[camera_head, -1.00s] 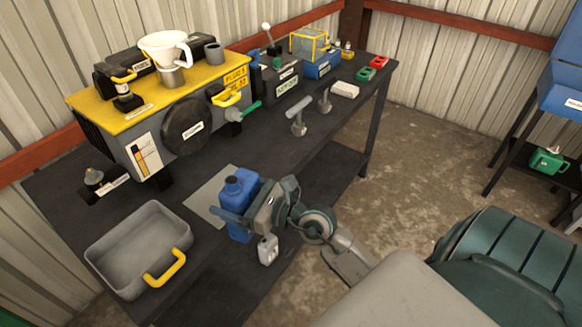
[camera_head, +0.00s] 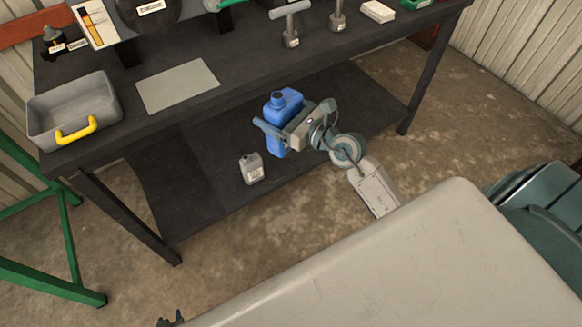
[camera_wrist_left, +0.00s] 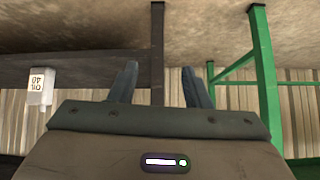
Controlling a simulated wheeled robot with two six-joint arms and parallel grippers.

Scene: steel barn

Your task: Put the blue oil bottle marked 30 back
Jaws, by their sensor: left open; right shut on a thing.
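The blue oil bottle (camera_head: 285,101) is in my right gripper (camera_head: 282,133) in the head view. The fingers are shut around its body, and it is upright in front of the bench, over the lower shelf as seen from here. I cannot tell whether its base touches the shelf; its number is not visible. My left gripper (camera_wrist_left: 160,84) is open and empty in the left wrist view. Only a dark tip of the left gripper (camera_head: 170,321) shows at the bottom of the head view.
A small grey bottle (camera_head: 251,169) stands on the lower shelf (camera_head: 190,190); in the wrist view, the grey bottle (camera_wrist_left: 40,86) appears inverted, marked 40. The benchtop holds a bare grey mat (camera_head: 178,86) and a grey tray (camera_head: 75,105). A green frame (camera_head: 70,240) stands left.

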